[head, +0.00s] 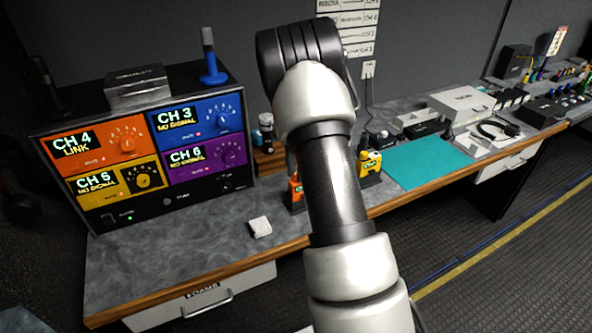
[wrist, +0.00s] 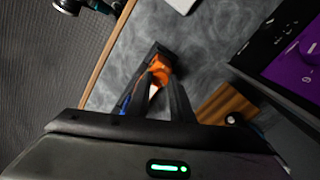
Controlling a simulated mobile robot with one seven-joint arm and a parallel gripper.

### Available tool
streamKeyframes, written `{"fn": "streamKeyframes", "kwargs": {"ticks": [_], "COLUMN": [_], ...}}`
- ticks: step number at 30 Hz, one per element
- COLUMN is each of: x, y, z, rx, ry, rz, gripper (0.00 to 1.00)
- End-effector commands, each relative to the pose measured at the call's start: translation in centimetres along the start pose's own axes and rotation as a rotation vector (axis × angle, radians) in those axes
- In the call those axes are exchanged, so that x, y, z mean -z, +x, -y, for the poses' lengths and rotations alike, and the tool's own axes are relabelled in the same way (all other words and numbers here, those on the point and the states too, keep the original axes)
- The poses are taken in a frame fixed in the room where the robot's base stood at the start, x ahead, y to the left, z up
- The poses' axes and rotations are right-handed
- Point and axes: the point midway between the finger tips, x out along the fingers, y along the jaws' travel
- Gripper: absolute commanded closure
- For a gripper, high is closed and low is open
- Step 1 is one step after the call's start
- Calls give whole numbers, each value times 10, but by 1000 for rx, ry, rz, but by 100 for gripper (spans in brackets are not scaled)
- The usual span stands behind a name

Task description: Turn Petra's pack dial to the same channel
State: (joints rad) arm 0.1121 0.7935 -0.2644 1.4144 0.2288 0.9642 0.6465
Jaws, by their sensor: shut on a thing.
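An orange pack (head: 296,194) stands on the grey bench, partly hidden behind my arm in the head view. In the wrist view my gripper (wrist: 158,82) is shut on the orange pack (wrist: 160,66); which part it grips is unclear. My gripper is hidden by my arm in the head view. A yellow pack (head: 370,166) stands to the right of my arm. The receiver rack (head: 150,208) shows CH 4 LINK on its orange panel (head: 100,146). Its blue CH 3, yellow CH 5 and purple CH 6 panels read NO SIGNAL. I cannot make out Petra's name anywhere.
A small white block (head: 260,227) lies on the bench in front of the rack. A wooden block (head: 268,163) stands behind the orange pack. A teal mat (head: 428,162) lies clear to the right. The bench's wooden edge (head: 200,298) runs along the front.

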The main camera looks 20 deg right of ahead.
Motion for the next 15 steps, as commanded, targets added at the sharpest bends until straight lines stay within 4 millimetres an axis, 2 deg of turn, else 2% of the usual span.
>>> {"fn": "streamKeyframes", "kwargs": {"ticks": [1, 2, 5, 15], "x": [0, 0, 0, 0], "y": [-1, -1, 0, -3], "z": [0, 0, 0, 0], "rx": [1, 1, 1, 1], "ry": [0, 0, -1, -1], "rz": [-1, -1, -1, -1], "gripper": [100, 77, 61, 61]}}
